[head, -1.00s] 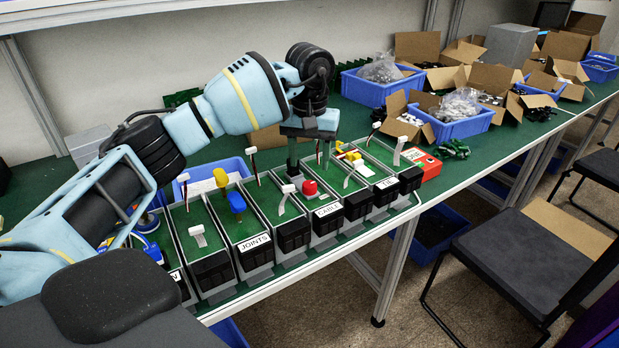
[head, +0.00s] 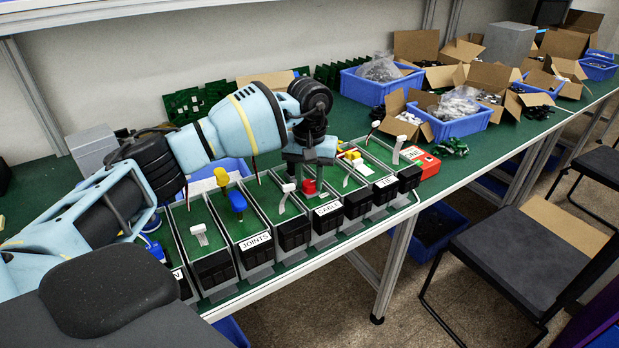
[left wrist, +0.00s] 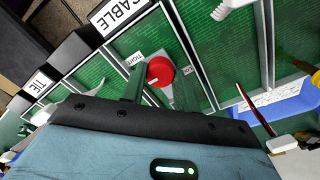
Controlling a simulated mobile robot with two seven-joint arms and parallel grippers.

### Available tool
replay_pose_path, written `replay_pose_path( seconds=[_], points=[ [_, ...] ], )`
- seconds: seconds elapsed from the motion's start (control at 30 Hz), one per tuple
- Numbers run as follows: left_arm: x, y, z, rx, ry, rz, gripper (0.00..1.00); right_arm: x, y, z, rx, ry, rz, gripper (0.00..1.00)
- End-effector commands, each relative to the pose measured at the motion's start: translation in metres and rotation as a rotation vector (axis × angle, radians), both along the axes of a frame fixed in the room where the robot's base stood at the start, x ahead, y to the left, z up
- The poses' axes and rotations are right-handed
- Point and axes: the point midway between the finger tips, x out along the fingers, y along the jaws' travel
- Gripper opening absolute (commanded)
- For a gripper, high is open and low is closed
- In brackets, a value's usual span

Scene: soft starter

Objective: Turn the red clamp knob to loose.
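The red clamp knob (head: 309,187) sits in the green-floored CABLE bay in the head view. It also shows in the left wrist view (left wrist: 160,72) as a round red knob with a small pale mark near its lower left edge. A white label reading TIGHT (left wrist: 133,60) is beside it; a second small label (left wrist: 187,70) on its other side is too small to read. My left gripper (head: 306,178) points down over the knob, open, with its two fingers apart on either side of it. I cannot tell whether they touch it. My right gripper is not in view.
Thin bay walls stand close on both sides of the knob. A red box (head: 424,163) lies at the row's right end. Blue bins (head: 447,127) stand further back.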

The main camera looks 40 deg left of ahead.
Motion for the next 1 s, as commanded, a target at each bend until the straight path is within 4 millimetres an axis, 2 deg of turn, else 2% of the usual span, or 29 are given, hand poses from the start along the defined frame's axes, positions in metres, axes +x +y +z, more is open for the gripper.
replay_pose_path(
  seconds=[0.03,0.13,0.57,1.0],
  points=[
    [0.000,0.000,0.000,0.000,0.000,0.000,0.21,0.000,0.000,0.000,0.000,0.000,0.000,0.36],
    [0.000,0.000,0.000,0.000,0.000,0.000,0.07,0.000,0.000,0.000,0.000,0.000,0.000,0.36],
    [0.000,0.000,0.001,0.000,0.000,0.094,0.07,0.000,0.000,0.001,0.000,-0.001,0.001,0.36],
    [0.000,0.000,0.002,-0.001,-0.001,0.471,0.07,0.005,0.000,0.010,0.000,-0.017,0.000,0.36]
  ],
)
